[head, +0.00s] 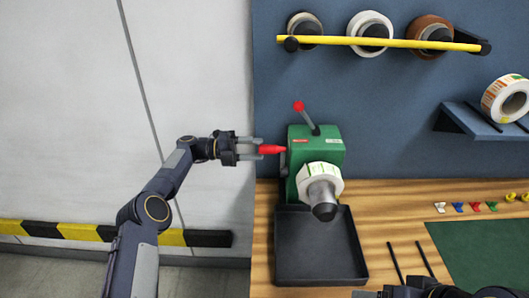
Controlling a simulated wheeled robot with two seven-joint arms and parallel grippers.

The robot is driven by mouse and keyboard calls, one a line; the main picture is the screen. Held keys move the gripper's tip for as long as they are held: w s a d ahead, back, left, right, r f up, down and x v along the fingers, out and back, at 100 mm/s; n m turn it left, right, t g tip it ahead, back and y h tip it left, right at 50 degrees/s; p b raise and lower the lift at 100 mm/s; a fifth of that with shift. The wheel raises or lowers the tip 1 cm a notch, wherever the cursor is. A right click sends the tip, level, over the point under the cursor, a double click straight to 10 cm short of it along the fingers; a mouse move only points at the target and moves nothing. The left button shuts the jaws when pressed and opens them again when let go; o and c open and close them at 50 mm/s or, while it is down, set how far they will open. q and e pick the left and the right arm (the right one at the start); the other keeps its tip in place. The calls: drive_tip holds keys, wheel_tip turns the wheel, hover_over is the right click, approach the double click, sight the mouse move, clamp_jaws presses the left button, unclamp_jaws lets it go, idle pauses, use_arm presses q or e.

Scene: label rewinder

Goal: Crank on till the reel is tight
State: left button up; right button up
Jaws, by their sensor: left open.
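The green label rewinder (316,148) stands on the wooden bench. A white reel (320,180) sits on its front around a grey spindle (323,200). A red crank handle (270,149) sticks out from the machine's left side. A lever with a red knob (299,106) rises from the top. My left gripper (258,149) is open, its two fingers pointing right at the handle's left end; I cannot tell whether they touch it.
A black tray (320,272) lies in front of the rewinder. Rolls hang behind a yellow bar (380,43) on the blue back panel, and another roll (507,98) is on a small shelf (470,122).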

use_arm(q)
drive_tip(key=shift+a+b, duration=0.4)
drive_tip(key=shift+a, duration=1.45)
